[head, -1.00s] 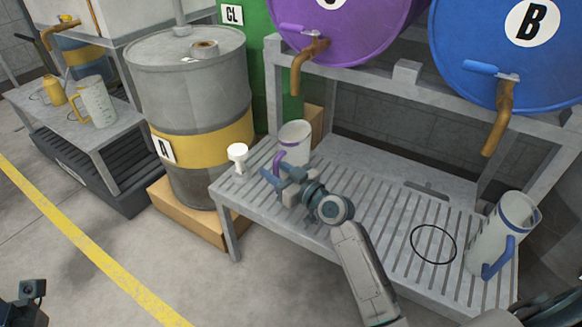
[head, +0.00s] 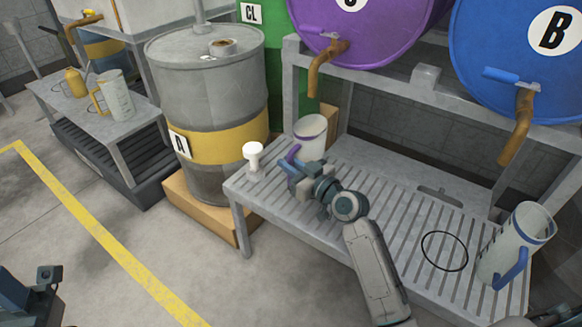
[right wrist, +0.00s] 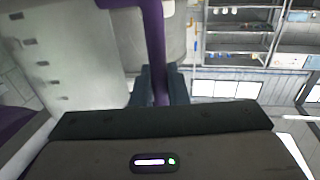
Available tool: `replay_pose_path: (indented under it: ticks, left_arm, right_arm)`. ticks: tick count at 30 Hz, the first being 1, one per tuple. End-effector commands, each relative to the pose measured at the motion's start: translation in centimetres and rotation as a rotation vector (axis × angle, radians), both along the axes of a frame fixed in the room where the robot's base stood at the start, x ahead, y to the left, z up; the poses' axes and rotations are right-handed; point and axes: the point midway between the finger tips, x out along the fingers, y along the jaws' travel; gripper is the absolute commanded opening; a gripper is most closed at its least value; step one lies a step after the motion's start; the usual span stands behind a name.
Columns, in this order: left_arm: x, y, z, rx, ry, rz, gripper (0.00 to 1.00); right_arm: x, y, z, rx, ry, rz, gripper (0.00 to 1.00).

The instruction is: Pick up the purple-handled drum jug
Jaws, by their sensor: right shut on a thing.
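The purple-handled drum jug (head: 311,130) is whitish with a purple band near its rim. It is upright at the back left of the slatted rack, below the purple drum's tap. My right gripper (head: 291,166) is shut on its purple handle (head: 293,153). The jug's base is hidden behind the gripper.
A white funnel-like piece (head: 253,155) stands on the slatted rack (head: 395,215) left of the jug. A blue-handled jug (head: 515,245) stands at the rack's right end, beside a black ring (head: 444,250). The brass tap (head: 322,68) hangs above the purple-handled jug.

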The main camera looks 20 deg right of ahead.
Motion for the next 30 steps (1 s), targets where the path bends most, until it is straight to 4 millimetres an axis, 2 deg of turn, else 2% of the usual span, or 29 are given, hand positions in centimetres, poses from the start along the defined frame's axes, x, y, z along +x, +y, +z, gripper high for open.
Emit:
replay_pose_path:
  ticks: [1,2,5,15,18,24,30]
  left_arm:
    - [0.0,0.0,0.5,0.001,0.006,0.0,0.57]
    - [0.1,0.0,0.5,0.003,0.01,0.0,0.57]
    - [0.1,0.0,0.1,0.007,0.031,-0.001,0.57]
    - [0.3,-0.1,0.2,0.019,0.065,-0.001,0.57]
    - [0.5,-0.1,0.1,0.024,0.07,-0.002,0.57]
    - [0.6,-0.2,0.0,0.032,0.077,-0.004,0.57]
    - [0.6,-0.2,0.0,0.031,0.076,-0.004,0.57]
  right_arm:
    - [0.0,0.0,1.3,0.0,-0.006,-0.001,0.0]
    - [0.0,0.0,1.8,-0.001,-0.006,-0.001,0.0]
    - [-1.8,0.5,1.7,0.002,-0.001,0.0,0.0]
    - [-10.2,2.9,2.4,0.003,0.0,-0.002,0.0]
    - [-12.2,3.5,2.6,0.005,-0.001,-0.002,0.0]
    - [-14.6,4.2,2.8,0.002,-0.001,-0.001,0.0]
    - [-15.4,4.4,2.9,0.001,-0.003,-0.001,0.0]
